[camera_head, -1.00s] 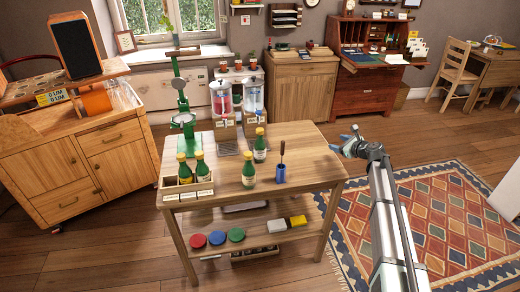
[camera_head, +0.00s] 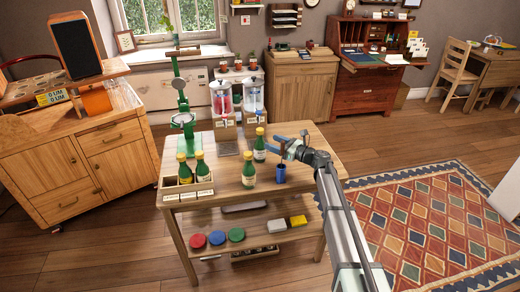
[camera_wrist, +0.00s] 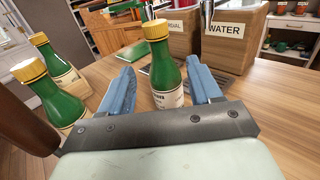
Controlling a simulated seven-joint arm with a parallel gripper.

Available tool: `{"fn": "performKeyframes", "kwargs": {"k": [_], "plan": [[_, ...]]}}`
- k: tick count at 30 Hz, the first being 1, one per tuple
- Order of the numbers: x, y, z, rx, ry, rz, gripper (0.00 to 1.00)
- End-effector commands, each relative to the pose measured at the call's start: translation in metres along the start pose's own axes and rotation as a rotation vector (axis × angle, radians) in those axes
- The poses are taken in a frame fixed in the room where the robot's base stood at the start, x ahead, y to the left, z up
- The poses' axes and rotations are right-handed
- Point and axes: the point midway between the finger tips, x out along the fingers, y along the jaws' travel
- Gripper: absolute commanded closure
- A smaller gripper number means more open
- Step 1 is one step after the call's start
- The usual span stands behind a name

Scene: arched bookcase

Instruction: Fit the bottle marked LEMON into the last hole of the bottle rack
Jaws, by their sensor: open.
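Two green bottles with yellow caps stand in the wooden bottle rack (camera_head: 188,197) at the table's front left. Two more stand loose: a front bottle (camera_head: 249,172) and a back bottle (camera_head: 260,146). In the wrist view, a bottle (camera_wrist: 163,62) appears between the blue fingers, farther off, apparently the back one. Part of its white label shows, but I cannot read it. Two other bottles show at left there. I cannot tell which bottle is marked LEMON.
Two drink dispensers (camera_head: 223,118) and a green press (camera_head: 183,115) stand at the back. The lower shelf holds coloured discs (camera_head: 217,238) and blocks. The table's right end is clear.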

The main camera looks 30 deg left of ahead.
Motion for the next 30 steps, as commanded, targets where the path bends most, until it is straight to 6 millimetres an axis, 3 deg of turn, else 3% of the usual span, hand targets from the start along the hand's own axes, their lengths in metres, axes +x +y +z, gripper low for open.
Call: {"fn": "performKeyframes", "kwargs": {"k": [1,6,14,24,30], "plan": [[0.012,-0.001,0.0,0.0,0.0,0.003,0.36],[0.036,-0.001,0.0,0.0,0.0,0.001,0.36],[0.048,-0.001,0.0,0.0,0.0,0.0,0.36],[0.089,-0.002,0.0,0.0,0.0,0.0,0.36],[0.093,0.0,0.0,0.0,0.0,-0.001,0.36]]}}
